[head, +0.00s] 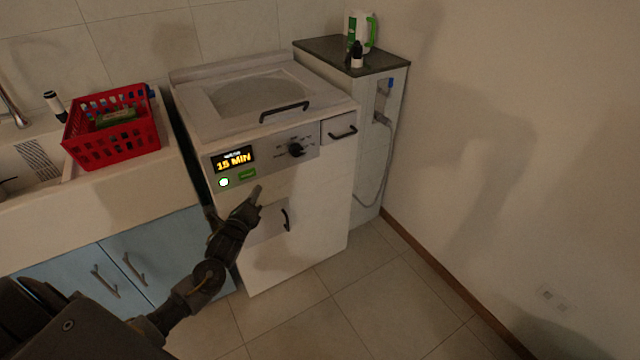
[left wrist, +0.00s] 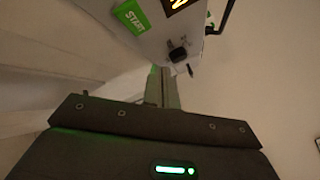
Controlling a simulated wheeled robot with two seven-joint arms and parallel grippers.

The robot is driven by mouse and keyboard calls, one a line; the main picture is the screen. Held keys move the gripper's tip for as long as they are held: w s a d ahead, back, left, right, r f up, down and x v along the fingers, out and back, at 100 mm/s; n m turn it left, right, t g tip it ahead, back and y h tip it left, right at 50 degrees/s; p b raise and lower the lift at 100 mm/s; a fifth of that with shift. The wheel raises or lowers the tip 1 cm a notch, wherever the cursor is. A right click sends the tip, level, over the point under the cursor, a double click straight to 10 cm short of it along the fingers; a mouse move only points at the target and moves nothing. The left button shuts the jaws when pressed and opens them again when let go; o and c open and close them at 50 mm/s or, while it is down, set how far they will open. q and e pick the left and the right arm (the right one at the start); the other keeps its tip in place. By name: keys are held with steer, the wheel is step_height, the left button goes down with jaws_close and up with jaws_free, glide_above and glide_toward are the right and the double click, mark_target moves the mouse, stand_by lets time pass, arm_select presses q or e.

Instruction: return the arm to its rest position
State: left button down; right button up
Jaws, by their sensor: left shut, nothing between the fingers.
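My left arm reaches in from the lower left of the head view. Its gripper (head: 257,190) is shut and empty, just below the green button (head: 247,174) on the front panel of a white machine (head: 300,215). In the left wrist view the shut fingers (left wrist: 162,75) point toward the panel, and the green START button (left wrist: 132,17) shows beyond them to the left. I cannot tell whether the fingertips touch the machine. The machine's display (head: 233,159) reads 15 MIN. My right gripper is not in view.
A red basket (head: 112,130) stands on the counter at left, above blue cupboards (head: 150,262). A side cabinet (head: 378,130) with a dark top bears a white and green container (head: 361,32) and a small bottle (head: 356,55). The tiled floor (head: 390,300) at front right is clear.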

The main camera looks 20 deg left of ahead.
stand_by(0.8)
arm_select(q)
steer(key=s+f+n+g+p, duration=0.1)
steer(key=s+f+n+g, duration=0.3)
steer(key=f, duration=0.6)
steer(key=s+f+n+g, duration=0.2)
steer(key=s+f+n, duration=0.4)
steer(key=f, duration=0.4)
steer(key=s+f+n+g+p, duration=0.1)
steer(key=s+f+n+g, duration=0.2)
steer(key=f+n, duration=0.5)
steer(key=s+d+f+n+g+h+p, duration=0.15)
steer(key=s+d+f+g, duration=0.3)
steer(key=s+f, duration=1)
steer(key=s+d+f+n+g+p, duration=0.1)
steer(key=s+d, duration=0.4)
steer(key=s, duration=0.6)
steer(key=s+d+f+n+g+h, duration=0.1)
steer(key=s+d, duration=0.5)
steer(key=s, duration=0.6)
steer(key=shift+f+g+p, duration=0.4)
steer(key=shift+f+g, duration=0.25)
steer(key=shift+g, duration=0.3)
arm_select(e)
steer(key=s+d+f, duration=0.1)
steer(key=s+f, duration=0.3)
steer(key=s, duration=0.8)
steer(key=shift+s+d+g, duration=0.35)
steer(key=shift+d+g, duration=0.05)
